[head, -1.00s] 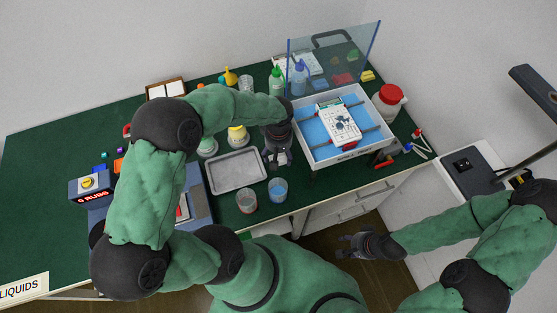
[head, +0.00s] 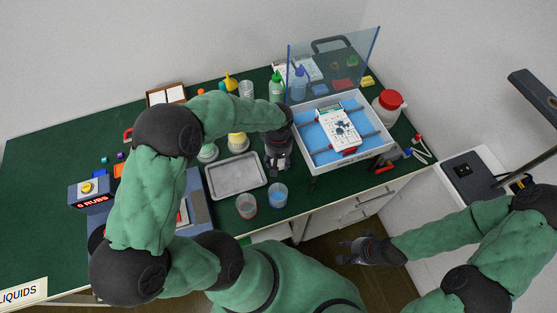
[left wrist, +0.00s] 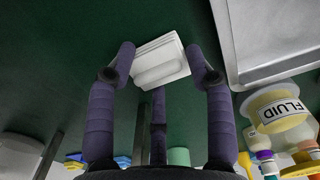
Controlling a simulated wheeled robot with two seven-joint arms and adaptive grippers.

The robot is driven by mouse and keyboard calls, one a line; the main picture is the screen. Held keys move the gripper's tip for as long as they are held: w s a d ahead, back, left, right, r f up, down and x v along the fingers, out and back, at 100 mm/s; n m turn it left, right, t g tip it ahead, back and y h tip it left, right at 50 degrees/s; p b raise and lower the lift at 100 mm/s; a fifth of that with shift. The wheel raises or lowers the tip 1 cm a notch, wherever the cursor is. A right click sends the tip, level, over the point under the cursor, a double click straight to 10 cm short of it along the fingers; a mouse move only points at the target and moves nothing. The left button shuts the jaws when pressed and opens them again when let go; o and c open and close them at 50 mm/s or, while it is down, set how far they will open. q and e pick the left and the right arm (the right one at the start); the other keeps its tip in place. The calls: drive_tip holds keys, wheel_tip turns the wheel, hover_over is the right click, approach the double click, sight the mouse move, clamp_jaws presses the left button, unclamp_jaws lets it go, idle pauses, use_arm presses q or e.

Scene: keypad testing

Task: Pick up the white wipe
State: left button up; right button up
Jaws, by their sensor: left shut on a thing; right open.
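The white wipe (left wrist: 160,60) shows in the left wrist view as a small folded white stack. My left gripper (left wrist: 163,56) is shut on it, with a purple finger at each side. Dark green table top is behind it. My right gripper (head: 352,250) is open and empty, off the table's front edge.
Two cups, one reddish (head: 246,206) and one blue (head: 278,195), stand near the front edge. The white bin holds a keypad device (head: 339,130) on blue lining. A clear screen (head: 333,66) and bottles (head: 277,86) stand behind. The left table top (head: 50,160) is mostly clear.

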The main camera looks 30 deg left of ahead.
use_arm(q)
wheel_tip(320, 180, up, 3)
drive_tip(key=shift+f+p, duration=0.2)
drive_tip(key=shift+p, duration=0.35)
drive_tip(key=s+d+r+p, duration=0.5)
drive_tip(key=s+r, duration=0.4)
drive_tip(key=s, duration=0.4)
drive_tip(key=shift+d+r, duration=0.25)
drive_tip(key=shift+r, duration=0.15)
